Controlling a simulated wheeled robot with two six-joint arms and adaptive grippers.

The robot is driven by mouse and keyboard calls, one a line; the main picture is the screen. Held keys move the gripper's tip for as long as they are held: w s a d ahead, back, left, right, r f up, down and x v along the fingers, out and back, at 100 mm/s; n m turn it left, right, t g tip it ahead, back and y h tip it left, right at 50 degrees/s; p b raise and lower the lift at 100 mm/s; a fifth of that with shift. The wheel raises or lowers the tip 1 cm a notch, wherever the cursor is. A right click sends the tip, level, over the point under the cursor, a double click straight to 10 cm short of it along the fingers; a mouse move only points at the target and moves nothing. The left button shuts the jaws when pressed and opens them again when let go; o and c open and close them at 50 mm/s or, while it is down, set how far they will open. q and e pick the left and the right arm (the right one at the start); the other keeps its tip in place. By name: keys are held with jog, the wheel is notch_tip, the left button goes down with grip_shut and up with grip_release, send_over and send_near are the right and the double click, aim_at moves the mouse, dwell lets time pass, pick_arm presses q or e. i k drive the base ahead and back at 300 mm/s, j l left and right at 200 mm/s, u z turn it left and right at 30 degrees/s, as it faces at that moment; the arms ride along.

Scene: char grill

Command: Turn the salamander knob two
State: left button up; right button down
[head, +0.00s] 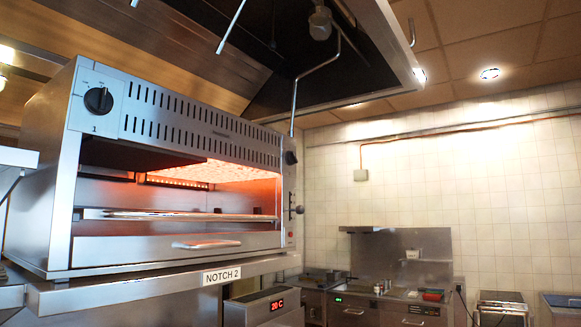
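The steel salamander grill (195,120) stands on a shelf on the left side of the head view. A round black knob (98,100) sits on its front panel at upper left, above the mark "1". Its light pointer line looks roughly upright. A second dark knob (290,157) is at the right end of the front, seen at a steep angle; its setting cannot be read. The right part of the grill's inside glows orange, while the left part is dark. Neither gripper is in view.
A steel handle (206,244) sticks out at the grill's lower front. An extractor hood (330,50) hangs above. A unit with a red display (277,305) stands below right. Counters (400,300) line the back wall.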

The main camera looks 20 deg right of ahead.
aim_at(292, 159)
jog(key=i+l, duration=0.1)
jog(key=l, duration=0.3)
jog(key=i+l, duration=0.1)
jog(key=l, duration=0.35)
jog(key=i+l+z, duration=0.1)
jog(key=l, duration=0.3)
jog(key=i+l, duration=0.15)
jog(key=l, duration=0.3)
jog(key=i+l, duration=0.15)
jog(key=l, duration=0.25)
jog(key=i+l+z, duration=0.1)
jog(key=l, duration=0.3)
